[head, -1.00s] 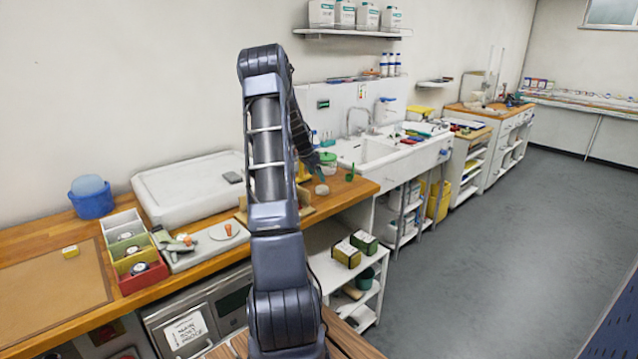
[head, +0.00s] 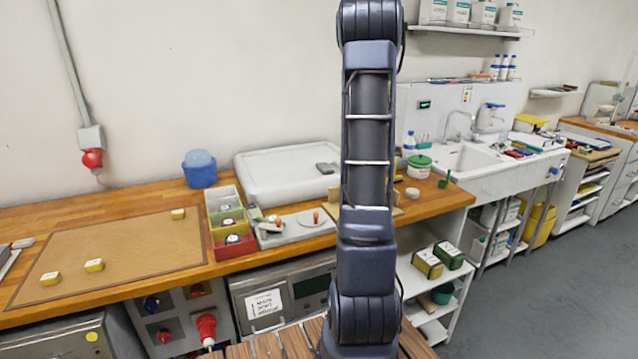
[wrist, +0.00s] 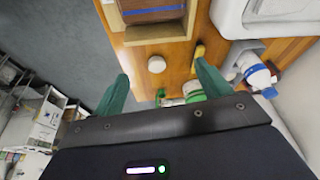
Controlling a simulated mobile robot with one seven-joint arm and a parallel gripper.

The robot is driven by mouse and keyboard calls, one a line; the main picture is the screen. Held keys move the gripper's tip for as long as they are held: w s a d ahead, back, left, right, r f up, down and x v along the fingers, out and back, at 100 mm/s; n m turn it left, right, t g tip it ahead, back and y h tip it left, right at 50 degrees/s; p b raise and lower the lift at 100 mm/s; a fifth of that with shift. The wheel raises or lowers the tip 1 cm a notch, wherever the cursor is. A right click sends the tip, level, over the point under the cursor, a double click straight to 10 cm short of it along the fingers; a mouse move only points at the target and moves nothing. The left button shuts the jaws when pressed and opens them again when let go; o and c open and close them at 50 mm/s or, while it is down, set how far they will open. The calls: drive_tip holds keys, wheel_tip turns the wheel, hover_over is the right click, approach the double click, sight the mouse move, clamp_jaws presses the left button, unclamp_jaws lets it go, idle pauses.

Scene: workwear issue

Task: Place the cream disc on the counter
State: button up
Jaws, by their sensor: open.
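A small cream disc (head: 413,192) lies on the wooden counter (head: 440,205) near its right end in the head view. It also shows in the wrist view (wrist: 156,64), flat on the wood. My gripper (wrist: 161,72) is open and empty, with its two green fingers spread. In the wrist view the disc appears in the gap between the fingertips, beyond them; the exact distance is unclear. In the head view my arm hides the gripper.
A green-lidded tub (head: 419,166) and a green scoop-like item (head: 444,181) stand near the disc. A white tray (head: 262,166), a divided box (head: 230,222) and a blue bucket (head: 199,173) sit farther left. The brown mat (head: 120,250) is mostly bare.

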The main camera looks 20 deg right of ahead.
drive_tip(key=s+a+r+n+t+y, duration=0.1)
drive_tip(key=s+a+r+n, duration=0.2)
drive_tip(key=a, duration=0.5)
drive_tip(key=s+a+r+n+t, duration=0.15)
drive_tip(key=s+a+r, duration=0.25)
drive_tip(key=a, duration=0.4)
drive_tip(key=s+a+r+n+y, duration=0.1)
drive_tip(key=s+a+r+n, duration=0.25)
drive_tip(key=a, duration=0.45)
drive_tip(key=s+a+f+n+t+y, duration=0.1)
drive_tip(key=s+a+n, duration=0.7)
drive_tip(key=s+a, duration=0.8)
drive_tip(key=s+f, duration=0.1)
drive_tip(key=s, duration=0.2)
drive_tip(key=shift+s+f, duration=0.2)
drive_tip(key=shift+s, duration=0.05)
